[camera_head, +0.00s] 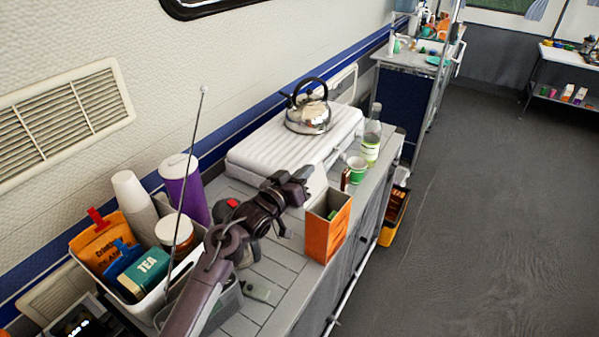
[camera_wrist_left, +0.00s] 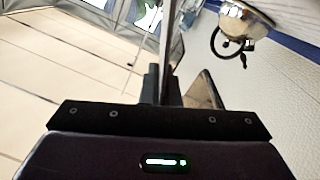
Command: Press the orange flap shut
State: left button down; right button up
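An orange box (camera_head: 327,236) stands upright near the front edge of the counter. Its top looks open, with something green inside. My left gripper (camera_head: 303,186) is above the counter, just left of and behind the box's top in the head view, apart from the box as far as I can tell. In the left wrist view its fingers (camera_wrist_left: 163,85) are close together at the middle, with nothing seen between them. My right gripper is not in view.
A steel kettle (camera_head: 308,113) sits on a white ribbed case (camera_head: 262,150) behind. A green-and-white cup (camera_head: 355,170) and a bottle (camera_head: 371,140) stand beyond the box. A white bin (camera_head: 150,304) with a tea box and cups is at left. The floor at right is clear.

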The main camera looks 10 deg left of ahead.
pick_arm(q)
jog(key=shift+s+d+r+m, duration=0.1)
jog(key=shift+s+d+m, duration=0.1)
jog(key=shift+m, duration=0.1)
jog(key=shift+s+d+r, duration=0.1)
jog(key=shift+s+d, duration=0.05)
jog(key=shift+d, duration=0.25)
dwell(1.1)
jog(key=c, duration=1.7)
grip_release()
jog(key=shift+b+v, duration=0.95)
jog(key=shift+v, duration=2.9)
